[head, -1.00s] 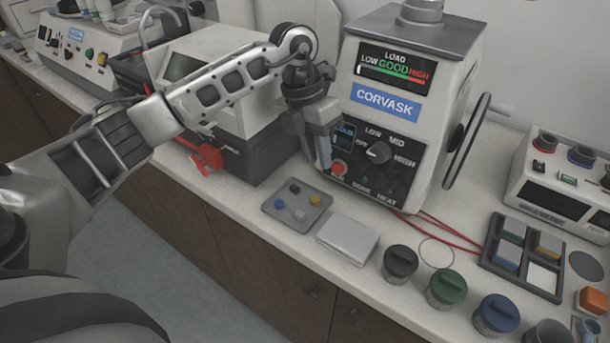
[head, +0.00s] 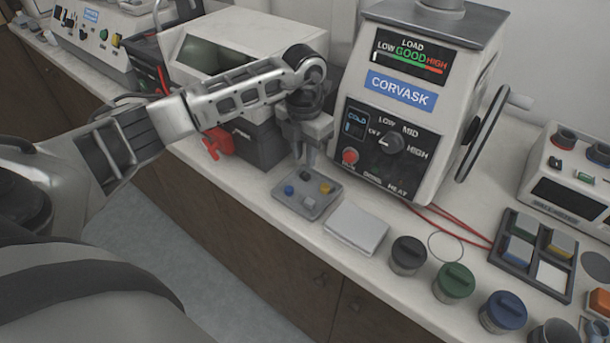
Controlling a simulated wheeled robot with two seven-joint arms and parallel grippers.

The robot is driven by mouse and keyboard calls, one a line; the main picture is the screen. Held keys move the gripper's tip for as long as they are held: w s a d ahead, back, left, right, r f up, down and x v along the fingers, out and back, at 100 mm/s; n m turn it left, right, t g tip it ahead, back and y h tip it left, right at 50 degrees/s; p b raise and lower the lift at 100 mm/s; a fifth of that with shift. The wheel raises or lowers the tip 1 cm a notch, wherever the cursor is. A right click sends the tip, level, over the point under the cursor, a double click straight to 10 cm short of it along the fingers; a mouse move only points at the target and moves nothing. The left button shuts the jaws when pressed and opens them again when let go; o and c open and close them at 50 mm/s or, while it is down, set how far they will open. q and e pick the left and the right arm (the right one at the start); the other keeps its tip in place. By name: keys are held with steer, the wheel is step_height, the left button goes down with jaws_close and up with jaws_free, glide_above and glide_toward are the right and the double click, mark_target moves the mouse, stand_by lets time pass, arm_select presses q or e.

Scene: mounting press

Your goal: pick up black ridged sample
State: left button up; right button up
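The black sample (head: 305,176) sits at the back of a small grey tray (head: 281,198) on the bench in the head view. Its ridges are too small to make out. A blue sample (head: 289,190), a yellow sample (head: 325,188) and a grey sample (head: 309,202) share the tray. My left gripper (head: 305,162) points down just above the black sample. Its two fingers are apart with a gap between them, and nothing shows in the gap. My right gripper is not in view.
The Corvask press (head: 400,95) stands right behind the tray. A white box-shaped machine (head: 250,40) with a red clamp (head: 217,143) is to the left. A pale flat block (head: 356,227) lies right of the tray, then black (head: 408,255), green (head: 454,283) and blue (head: 503,311) lidded jars.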

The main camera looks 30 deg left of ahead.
mark_target(305, 174)
arm_select(q)
step_height(305, 174, down, 4)
steer(key=b, duration=0.2)
steer(key=shift+d+f+b, duration=0.1)
steer(key=shift+f+b, duration=0.1)
steer(key=shift+b, duration=0.15)
steer(key=shift+f, duration=0.3)
steer(key=shift+r, duration=0.1)
jaws_close()
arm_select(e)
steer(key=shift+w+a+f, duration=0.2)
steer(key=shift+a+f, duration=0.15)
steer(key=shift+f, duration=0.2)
